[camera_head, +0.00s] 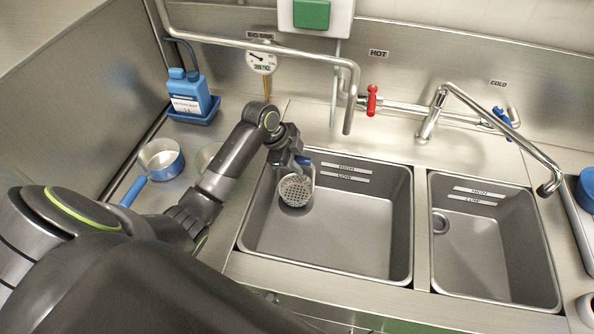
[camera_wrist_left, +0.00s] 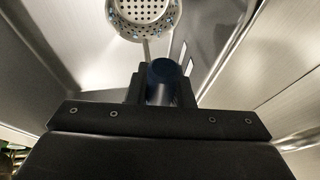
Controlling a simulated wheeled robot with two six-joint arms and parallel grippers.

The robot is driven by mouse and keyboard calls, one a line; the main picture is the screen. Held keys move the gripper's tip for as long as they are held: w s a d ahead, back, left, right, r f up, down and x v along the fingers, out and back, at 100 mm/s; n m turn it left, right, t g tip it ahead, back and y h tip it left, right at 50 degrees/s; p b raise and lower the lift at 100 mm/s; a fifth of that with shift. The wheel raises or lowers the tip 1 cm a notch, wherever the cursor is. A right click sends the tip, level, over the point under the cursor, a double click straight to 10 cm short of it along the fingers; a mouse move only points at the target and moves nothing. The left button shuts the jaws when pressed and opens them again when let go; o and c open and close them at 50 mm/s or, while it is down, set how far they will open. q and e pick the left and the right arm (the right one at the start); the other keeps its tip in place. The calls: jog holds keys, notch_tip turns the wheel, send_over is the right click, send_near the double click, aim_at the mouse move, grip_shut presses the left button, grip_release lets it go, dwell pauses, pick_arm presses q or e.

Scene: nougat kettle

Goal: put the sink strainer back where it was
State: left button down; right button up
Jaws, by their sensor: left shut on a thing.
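The sink strainer (camera_head: 296,190) is a round, perforated grey metal cup with a blue handle. It is at the back left of the large left basin (camera_head: 340,235); whether it touches the basin floor cannot be told. My left gripper (camera_head: 300,161) is shut on the blue handle. In the left wrist view, the strainer (camera_wrist_left: 145,12) shows at the top, beyond the jaws (camera_wrist_left: 162,82) that hold the dark blue handle. The left basin's drain is not visible. The small right basin (camera_head: 490,255) has an open round drain (camera_head: 440,222). My right gripper is not in view.
A bent metal spout (camera_head: 349,95) hangs over the back of the left basin, near my left arm. A red tap handle (camera_head: 371,101) and a swivel faucet (camera_head: 490,105) are behind. A blue-handled pan (camera_head: 161,158) and a blue bottle (camera_head: 189,95) stand left.

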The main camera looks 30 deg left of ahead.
pick_arm(q)
notch_tip(320, 180, down, 4)
jog(key=shift+r, duration=0.25)
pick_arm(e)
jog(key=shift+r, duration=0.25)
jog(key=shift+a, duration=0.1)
pick_arm(q)
jog(key=c, duration=1.3)
grip_release()
jog(key=shift+f, duration=0.1)
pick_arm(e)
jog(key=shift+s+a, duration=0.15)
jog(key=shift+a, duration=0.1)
pick_arm(q)
jog(key=b+v, duration=0.1)
jog(key=v, duration=1.1)
jog(key=shift+s+b, duration=0.1)
jog(key=shift+b, duration=0.2)
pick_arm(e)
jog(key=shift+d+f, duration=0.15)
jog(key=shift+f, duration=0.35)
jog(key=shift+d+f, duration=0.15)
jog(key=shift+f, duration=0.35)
